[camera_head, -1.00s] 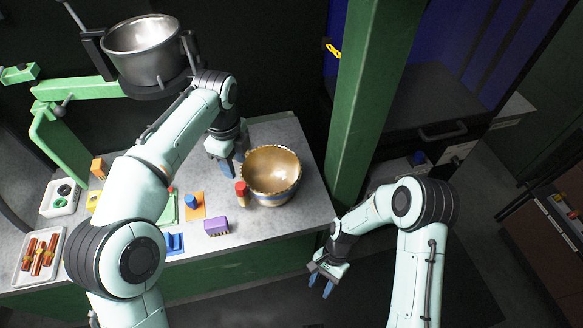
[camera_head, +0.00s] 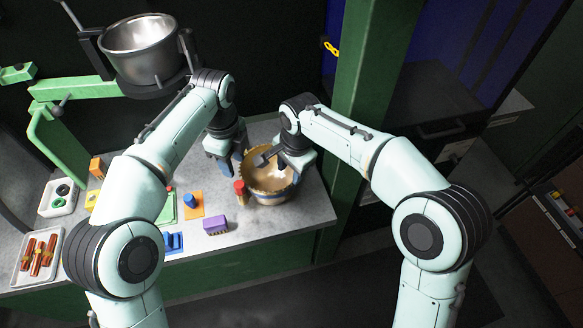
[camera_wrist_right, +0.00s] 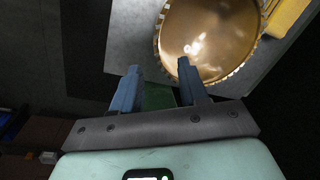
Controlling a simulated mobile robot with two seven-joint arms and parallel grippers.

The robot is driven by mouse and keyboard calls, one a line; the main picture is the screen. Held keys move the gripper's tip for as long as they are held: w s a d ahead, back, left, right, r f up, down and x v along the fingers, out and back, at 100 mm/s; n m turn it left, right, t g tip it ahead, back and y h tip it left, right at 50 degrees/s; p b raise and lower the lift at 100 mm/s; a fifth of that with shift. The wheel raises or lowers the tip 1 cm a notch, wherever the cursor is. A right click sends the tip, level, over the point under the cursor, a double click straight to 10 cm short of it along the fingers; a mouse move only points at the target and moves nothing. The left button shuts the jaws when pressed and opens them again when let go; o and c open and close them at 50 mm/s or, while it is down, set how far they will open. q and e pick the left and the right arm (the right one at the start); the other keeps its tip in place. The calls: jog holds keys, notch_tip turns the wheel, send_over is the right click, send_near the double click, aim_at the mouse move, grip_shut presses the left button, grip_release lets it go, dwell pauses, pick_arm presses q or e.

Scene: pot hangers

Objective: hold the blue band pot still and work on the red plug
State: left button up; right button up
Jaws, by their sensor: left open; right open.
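The blue band pot (camera_head: 278,196), with a golden inside and a blue band around its outer wall, stands upright on the grey bench. It also shows in the right wrist view (camera_wrist_right: 210,35). A small upright piece with a red top, which looks like the red plug (camera_head: 240,187), is at the pot's left side; I cannot tell whether it touches. My left gripper (camera_head: 223,167) is open, just left of the pot's rim. My right gripper (camera_head: 266,158) is open and over the pot's back part, hiding some rim; its empty fingers (camera_wrist_right: 160,88) show beside the pot in the wrist view.
A metal pot (camera_head: 143,50) sits in a holder at upper left. A purple block (camera_head: 216,225), an orange mat (camera_head: 193,207) with a blue knob and a white tray (camera_head: 37,257) of red-brown pieces are on the bench. A green post (camera_head: 360,100) rises behind the right arm.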

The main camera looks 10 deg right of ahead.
aim_at(287, 199)
jog(key=f, duration=0.8)
jog(key=w+a+f, duration=0.1)
jog(key=f, duration=0.3)
jog(key=shift+w+f, duration=0.1)
jog(key=shift+f, duration=0.25)
grip_shut()
